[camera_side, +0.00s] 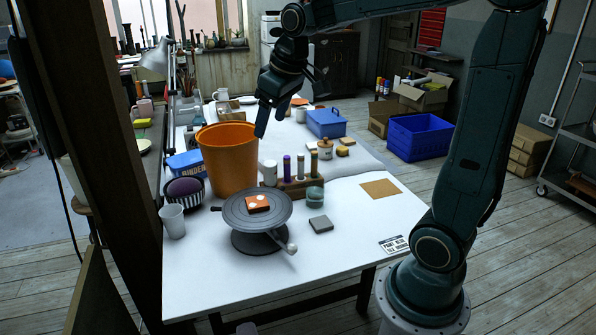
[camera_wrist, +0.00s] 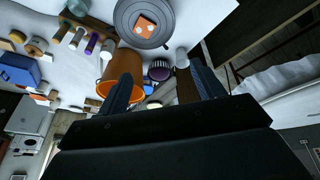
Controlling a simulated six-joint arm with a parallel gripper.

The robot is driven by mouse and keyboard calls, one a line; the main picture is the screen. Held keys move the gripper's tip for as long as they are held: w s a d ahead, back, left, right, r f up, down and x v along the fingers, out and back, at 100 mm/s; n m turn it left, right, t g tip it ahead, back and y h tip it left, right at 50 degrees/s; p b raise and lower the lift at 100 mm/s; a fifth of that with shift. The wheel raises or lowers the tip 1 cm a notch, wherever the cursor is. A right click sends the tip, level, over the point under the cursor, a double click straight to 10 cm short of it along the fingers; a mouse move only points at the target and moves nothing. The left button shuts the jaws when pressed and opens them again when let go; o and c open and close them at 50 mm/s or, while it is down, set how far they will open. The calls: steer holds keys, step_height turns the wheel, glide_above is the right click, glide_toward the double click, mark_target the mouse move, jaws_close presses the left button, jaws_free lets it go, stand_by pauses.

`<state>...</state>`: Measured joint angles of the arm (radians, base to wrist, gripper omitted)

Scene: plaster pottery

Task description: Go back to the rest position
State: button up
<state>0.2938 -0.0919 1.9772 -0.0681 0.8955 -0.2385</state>
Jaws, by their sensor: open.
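My gripper (camera_side: 271,122) is raised above the white table (camera_side: 350,240), above and to the right of the orange bucket's rim in the side view. Its fingers point down and are spread apart. In the wrist view my gripper (camera_wrist: 165,75) shows two dark fingers with a wide gap and nothing held between them. The orange bucket (camera_side: 227,165) stands upright on the table; in the wrist view the bucket (camera_wrist: 122,65) is partly hidden behind the left finger.
A grey turntable (camera_side: 240,215) carries an orange tile (camera_side: 257,203). A wooden block with several upright tools (camera_side: 300,187) stands behind it. A blue basket (camera_side: 326,123) sits farther back. A white cup (camera_side: 173,221) is at the left edge. The table's front right is mostly clear.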

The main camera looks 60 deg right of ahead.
steer(key=s+a+f, duration=0.1)
steer(key=s+a, duration=0.3)
steer(key=s, duration=0.5)
steer(key=s+a+f+t, duration=0.1)
steer(key=s+a, duration=0.4)
steer(key=s, duration=0.4)
steer(key=shift+a+f+y, duration=0.3)
steer(key=shift+f+y, duration=0.05)
steer(key=shift+y, duration=0.05)
stand_by(0.4)
